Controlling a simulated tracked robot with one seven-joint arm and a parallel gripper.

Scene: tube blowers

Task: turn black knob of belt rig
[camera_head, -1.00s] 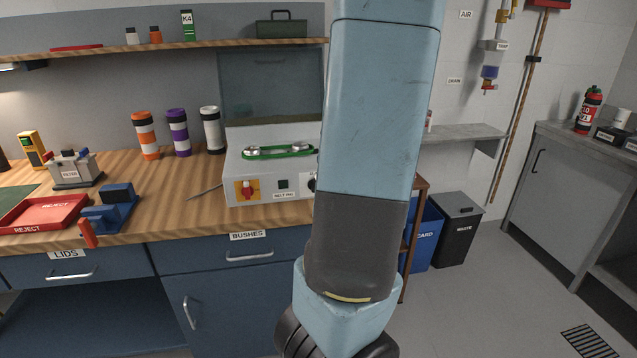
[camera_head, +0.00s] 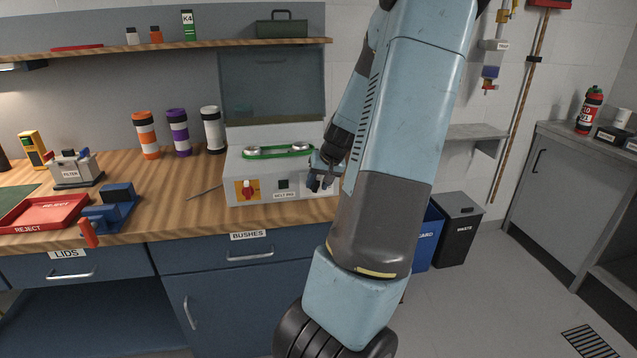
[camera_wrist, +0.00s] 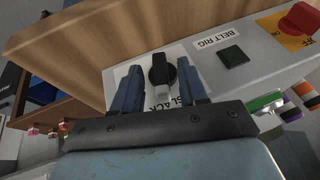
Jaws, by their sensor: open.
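The belt rig (camera_head: 262,165) is a pale box on the wooden bench, with a green belt on top. Its front panel also shows in the wrist view (camera_wrist: 212,62), with a "BELT RIG" label. The black knob (camera_wrist: 163,70) sits on that panel beside the word "SLACK". My gripper (camera_wrist: 158,82) is open, with one blue finger on each side of the knob; I cannot tell whether either finger touches it. In the head view my gripper (camera_head: 320,184) is at the right end of the rig's front and hides the knob.
The rig's front also carries a red knob (camera_wrist: 299,19) on a yellow plate and a dark square button (camera_wrist: 233,57). A thin tool (camera_head: 204,191) lies left of the rig. Striped tubes (camera_head: 178,133) stand behind. A red reject tray (camera_head: 42,213) is at left.

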